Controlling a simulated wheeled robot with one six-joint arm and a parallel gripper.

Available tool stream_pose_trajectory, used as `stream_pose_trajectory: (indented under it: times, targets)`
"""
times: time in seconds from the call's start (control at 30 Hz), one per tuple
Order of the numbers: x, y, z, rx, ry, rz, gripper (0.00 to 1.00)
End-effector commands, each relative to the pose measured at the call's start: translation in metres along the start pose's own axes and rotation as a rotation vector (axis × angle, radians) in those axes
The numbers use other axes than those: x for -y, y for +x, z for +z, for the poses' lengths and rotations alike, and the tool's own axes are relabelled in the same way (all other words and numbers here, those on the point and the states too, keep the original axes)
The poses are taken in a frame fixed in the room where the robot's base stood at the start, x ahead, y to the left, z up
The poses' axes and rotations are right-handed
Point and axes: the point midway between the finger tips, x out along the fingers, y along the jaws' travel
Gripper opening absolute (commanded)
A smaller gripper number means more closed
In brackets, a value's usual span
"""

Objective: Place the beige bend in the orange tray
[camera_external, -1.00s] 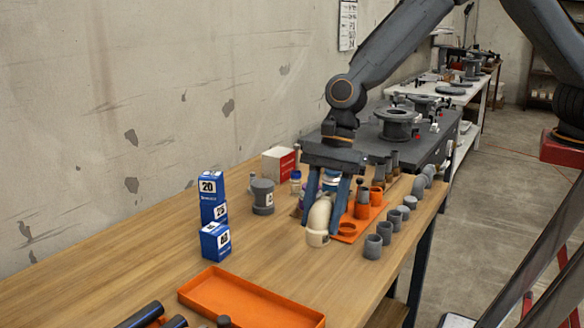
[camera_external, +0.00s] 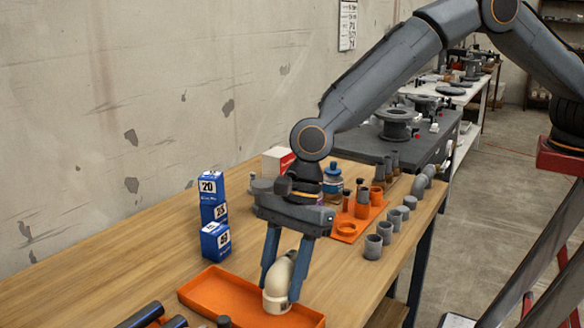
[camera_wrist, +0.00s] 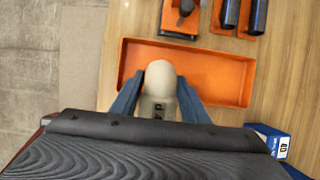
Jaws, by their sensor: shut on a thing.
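The beige bend (camera_external: 279,283) is between the blue fingers of my gripper (camera_external: 281,286), which is shut on it. In the external view the bend overlaps the right part of the orange tray (camera_external: 222,293). The wrist view shows the bend (camera_wrist: 159,78) over the near wall of the tray (camera_wrist: 225,75), towards its left part. The tray floor that shows is empty. Whether the bend touches the tray floor or hangs above it, I cannot tell.
Blue boxes (camera_external: 213,210) stand left of my gripper. Grey fittings (camera_external: 373,246) line the table's right edge, beside an orange plate (camera_external: 345,238) with fittings. Dark pipes (camera_external: 142,315) lie at the front left. Bare table lies left of the tray.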

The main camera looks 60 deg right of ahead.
Motion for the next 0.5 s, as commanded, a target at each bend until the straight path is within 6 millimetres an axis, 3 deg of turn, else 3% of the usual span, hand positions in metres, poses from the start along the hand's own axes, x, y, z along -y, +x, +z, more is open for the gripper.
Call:
stream_pose_trajectory:
  times: [0.33, 0.5]
  targets:
    - [0.000, 0.034, -0.015, -0.001, 0.000, 0.000, 0.18]
    - [0.001, 0.036, -0.015, 0.001, -0.001, -0.001, 0.18]
